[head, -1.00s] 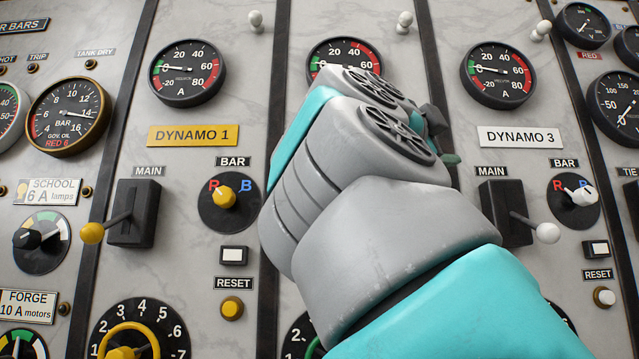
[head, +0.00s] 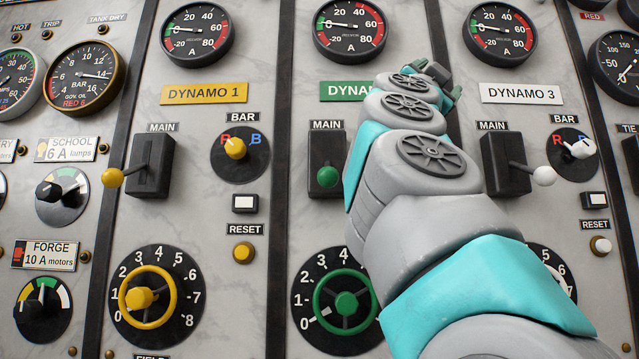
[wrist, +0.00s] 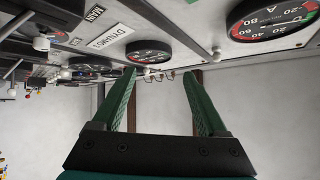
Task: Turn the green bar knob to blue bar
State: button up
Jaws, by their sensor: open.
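The green bar knob of the middle panel and its bar marks are hidden behind my arm in the head view. Only the left part of the green dynamo plate (head: 345,91) shows. My gripper (head: 443,80) is small in the head view, at the far end of my arm, to the right of that plate and level with it. In the wrist view my gripper (wrist: 160,78) has two green fingers spread apart with nothing between them. The green knob cannot be made out in the wrist view.
The green main lever (head: 328,177) and green handwheel (head: 346,304) are left of my arm. The Dynamo 3 plate (wrist: 110,37) and a gauge (wrist: 272,20) show in the wrist view.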

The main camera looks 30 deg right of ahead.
jog(key=w+d+f+n+t+y+b, duration=0.2)
jog(key=w+f+n+t+y+b, duration=0.25)
jog(key=n+t, duration=0.45)
jog(key=w+d+f+n+t+y+b, duration=0.25)
jog(key=f+n+t+y+b, duration=0.3)
jog(key=n, duration=0.55)
jog(key=shift+t, duration=0.35)
jog(key=p+x, duration=0.2)
jog(key=p, duration=0.1)
jog(key=p+x, duration=0.3)
jog(key=p, duration=0.1)
jog(key=shift+d+f, duration=0.1)
jog(key=shift+d, duration=0.3)
jog(key=shift+w+d+r+p, duration=0.25)
jog(key=shift+w+p, duration=0.05)
jog(key=shift+w, duration=0.2)
grip_shut()
